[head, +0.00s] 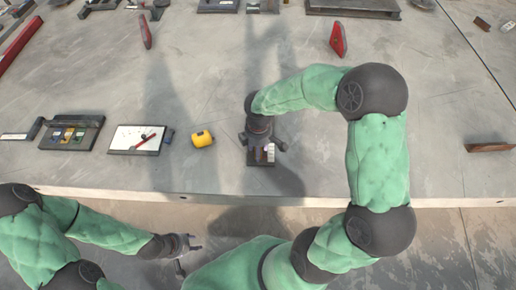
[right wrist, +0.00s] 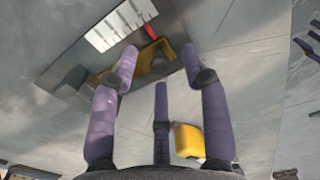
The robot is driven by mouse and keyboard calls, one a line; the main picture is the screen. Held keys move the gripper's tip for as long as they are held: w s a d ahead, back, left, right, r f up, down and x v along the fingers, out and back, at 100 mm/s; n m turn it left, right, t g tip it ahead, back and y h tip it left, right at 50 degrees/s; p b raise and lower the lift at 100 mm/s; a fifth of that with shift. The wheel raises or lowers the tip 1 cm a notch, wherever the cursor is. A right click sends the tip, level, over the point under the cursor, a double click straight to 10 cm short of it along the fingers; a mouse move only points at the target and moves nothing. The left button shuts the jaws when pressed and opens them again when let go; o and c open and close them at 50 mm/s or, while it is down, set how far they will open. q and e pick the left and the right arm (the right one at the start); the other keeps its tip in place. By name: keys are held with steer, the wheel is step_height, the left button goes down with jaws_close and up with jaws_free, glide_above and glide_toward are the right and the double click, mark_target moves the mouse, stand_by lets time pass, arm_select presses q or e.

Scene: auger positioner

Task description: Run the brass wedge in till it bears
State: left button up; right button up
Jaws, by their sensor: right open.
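My right gripper (head: 262,142) is over a small dark fixture (head: 261,160) near the table's front edge, and covers much of it in the head view. The brass piece lies on a dark plate (right wrist: 75,70). I cannot tell whether it is the wedge, or whether a finger touches it. My left gripper (head: 187,246) is open and empty, in front of the table edge.
A yellow block-like object (head: 202,139) stands left of the fixture and also shows in the right wrist view (right wrist: 188,141). A brown wedge-shaped piece (head: 490,148) lies far right. The table middle is mostly clear.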

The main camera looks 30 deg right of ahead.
steer(key=shift+r+p, duration=2.2)
steer(key=shift+r, duration=0.65)
arm_select(q)
step_height(320, 180, up, 5)
steer(key=shift+f, duration=0.15)
arm_select(e)
steer(key=shift+f, duration=0.1)
